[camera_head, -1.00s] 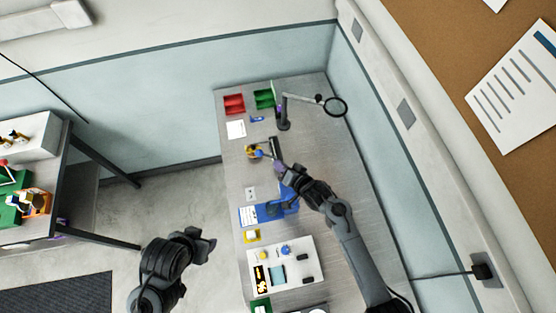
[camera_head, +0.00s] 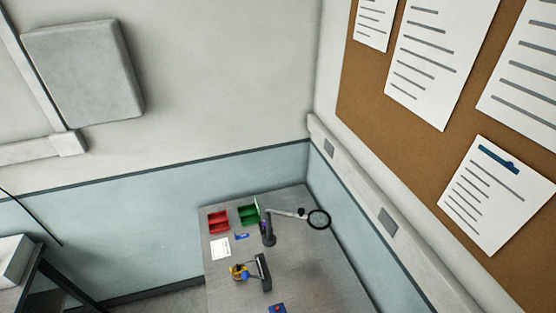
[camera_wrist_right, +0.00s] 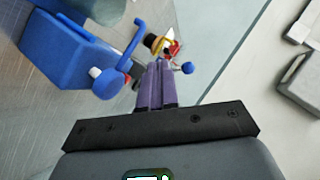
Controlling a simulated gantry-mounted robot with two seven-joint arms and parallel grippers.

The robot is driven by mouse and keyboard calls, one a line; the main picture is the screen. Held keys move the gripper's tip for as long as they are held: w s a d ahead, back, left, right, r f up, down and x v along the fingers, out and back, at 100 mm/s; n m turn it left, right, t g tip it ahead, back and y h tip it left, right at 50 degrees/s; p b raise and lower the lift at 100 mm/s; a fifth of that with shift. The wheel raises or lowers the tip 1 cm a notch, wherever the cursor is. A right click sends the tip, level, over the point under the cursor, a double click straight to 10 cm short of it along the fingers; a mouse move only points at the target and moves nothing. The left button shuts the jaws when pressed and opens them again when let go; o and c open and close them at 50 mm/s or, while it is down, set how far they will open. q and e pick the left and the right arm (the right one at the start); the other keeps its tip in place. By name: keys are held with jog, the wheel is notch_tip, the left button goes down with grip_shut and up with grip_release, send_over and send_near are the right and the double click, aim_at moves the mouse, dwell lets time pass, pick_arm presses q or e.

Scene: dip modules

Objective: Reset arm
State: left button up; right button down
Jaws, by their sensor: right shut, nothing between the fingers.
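My right gripper (camera_wrist_right: 158,68) shows in the right wrist view, with its two purple fingers closed side by side and nothing seen between them. A blue block-shaped device (camera_wrist_right: 68,52) with a thin blue arm lies to the left of the fingers. A small yellow, red and white item (camera_wrist_right: 160,43) shows just beyond the fingertips; I cannot tell whether they touch it. Neither of my grippers shows in the head view.
In the head view the grey bench (camera_head: 310,265) stands in the wall corner. The bench's right side looks clear.

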jog(key=s+d+r+h, duration=0.3)
jog(key=s+d+h, duration=0.1)
jog(key=s+d, duration=0.6)
jog(key=s+d+r+n+g+h, duration=0.4)
jog(key=s+d+r, duration=0.6)
jog(key=d+r, duration=0.3)
notch_tip(320, 180, up, 2)
jog(key=shift+d+g+h, duration=0.25)
jog(key=shift+g+h, duration=0.05)
